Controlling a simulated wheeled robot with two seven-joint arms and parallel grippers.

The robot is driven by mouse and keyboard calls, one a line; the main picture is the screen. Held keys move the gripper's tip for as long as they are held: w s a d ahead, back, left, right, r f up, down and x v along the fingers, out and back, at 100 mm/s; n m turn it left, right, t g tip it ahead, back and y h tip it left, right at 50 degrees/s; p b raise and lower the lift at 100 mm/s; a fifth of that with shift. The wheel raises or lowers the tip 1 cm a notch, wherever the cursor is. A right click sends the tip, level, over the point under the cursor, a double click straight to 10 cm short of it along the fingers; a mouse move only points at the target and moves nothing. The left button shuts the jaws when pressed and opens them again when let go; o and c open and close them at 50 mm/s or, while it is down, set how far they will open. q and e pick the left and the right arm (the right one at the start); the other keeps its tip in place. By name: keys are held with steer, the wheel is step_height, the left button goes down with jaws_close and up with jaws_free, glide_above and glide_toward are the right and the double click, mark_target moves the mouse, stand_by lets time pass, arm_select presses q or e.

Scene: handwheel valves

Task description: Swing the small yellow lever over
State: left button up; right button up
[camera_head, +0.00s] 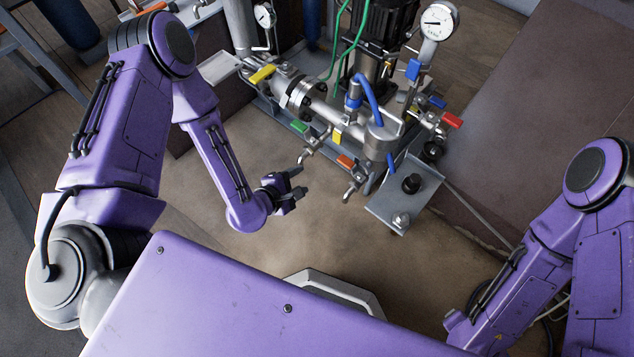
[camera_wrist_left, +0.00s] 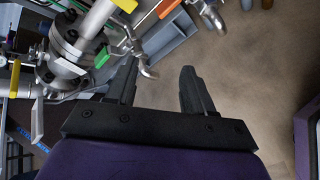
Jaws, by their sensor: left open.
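A yellow lever (camera_head: 262,74) sits on the upper left of the pipework in the head view. A smaller yellow piece (camera_head: 338,137) shows lower, between a green handle (camera_head: 299,126) and an orange handle (camera_head: 345,161). I cannot tell for sure which one the task means. In the left wrist view a yellow handle (camera_wrist_left: 102,58) lies left of the fingers. My left gripper (camera_head: 300,182) is open and empty, below the pipework and apart from it; its two fingers also show in the wrist view (camera_wrist_left: 158,82). My right gripper is out of view.
Metal pipes with a flange (camera_head: 298,97), a gauge (camera_head: 438,21), blue hoses and a red handle (camera_head: 452,120) crowd the area above. A metal bracket plate (camera_head: 405,195) juts out right of the left gripper. The brown floor (camera_head: 235,150) around the gripper is clear.

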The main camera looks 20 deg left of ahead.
mark_target(336, 138)
arm_select(q)
steer(key=shift+w+d+f+n+t+h+b, duration=0.55)
steer(key=shift+w+n+t+b, duration=0.45)
steer(key=shift+w+n+b, duration=1.35)
steer(key=shift+w+d+f+n+t+h+b, duration=0.35)
steer(key=shift+w+d+n+t+b, duration=0.85)
steer(key=shift+w, duration=2.25)
steer(key=shift+w+d+f+n+t+h+b, duration=0.25)
steer(key=shift+w+n+t+h+b, duration=0.45)
steer(key=shift+w+n+b, duration=1.65)
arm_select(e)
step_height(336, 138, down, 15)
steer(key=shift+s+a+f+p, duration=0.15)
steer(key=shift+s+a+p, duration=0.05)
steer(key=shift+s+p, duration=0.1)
arm_select(q)
steer(key=shift+w+m, duration=0.55)
steer(key=shift+m, duration=0.25)
steer(key=c, duration=0.8)
